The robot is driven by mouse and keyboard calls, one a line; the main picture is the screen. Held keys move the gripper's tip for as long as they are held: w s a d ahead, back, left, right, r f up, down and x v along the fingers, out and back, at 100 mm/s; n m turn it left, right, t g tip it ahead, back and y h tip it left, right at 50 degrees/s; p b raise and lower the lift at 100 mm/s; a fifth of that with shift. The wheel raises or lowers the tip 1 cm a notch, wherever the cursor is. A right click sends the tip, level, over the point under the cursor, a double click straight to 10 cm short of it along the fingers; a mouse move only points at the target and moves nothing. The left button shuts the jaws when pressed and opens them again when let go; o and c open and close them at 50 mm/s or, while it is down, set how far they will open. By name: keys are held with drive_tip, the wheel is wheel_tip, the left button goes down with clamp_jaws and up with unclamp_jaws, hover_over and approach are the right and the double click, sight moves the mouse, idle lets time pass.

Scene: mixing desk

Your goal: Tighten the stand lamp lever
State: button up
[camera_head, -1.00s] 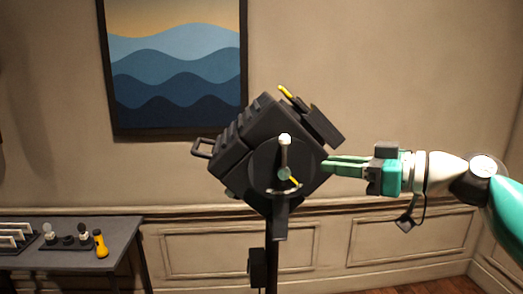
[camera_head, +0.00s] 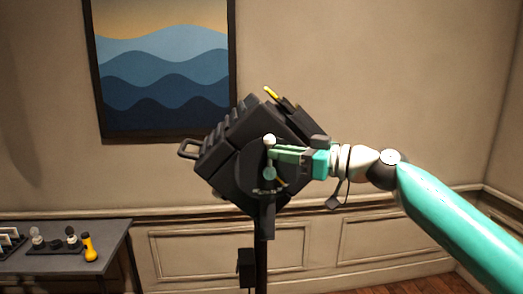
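The black stand lamp (camera_head: 235,150) sits tilted on its dark upright stand (camera_head: 261,262) in the middle of the view. Its lever (camera_head: 269,158) stands roughly upright on the near side, with a pale round knob at the top and a greenish pivot below. My gripper (camera_head: 275,153) reaches in from the right, its green fingers pointing left, with the tips at the lever just below the knob. The fingers overlap the lever in this view. I cannot tell whether they touch it or how far apart they are.
A grey side table (camera_head: 60,262) at the lower left holds small bulbs in a dark holder and a yellow-and-black flashlight (camera_head: 89,248). A framed wave picture (camera_head: 160,70) hangs on the wall behind. The space left of the lamp above the table is clear.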

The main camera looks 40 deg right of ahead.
sight(262, 149)
drive_tip(key=x, duration=0.5)
drive_tip(key=shift+c, duration=0.4)
clamp_jaws()
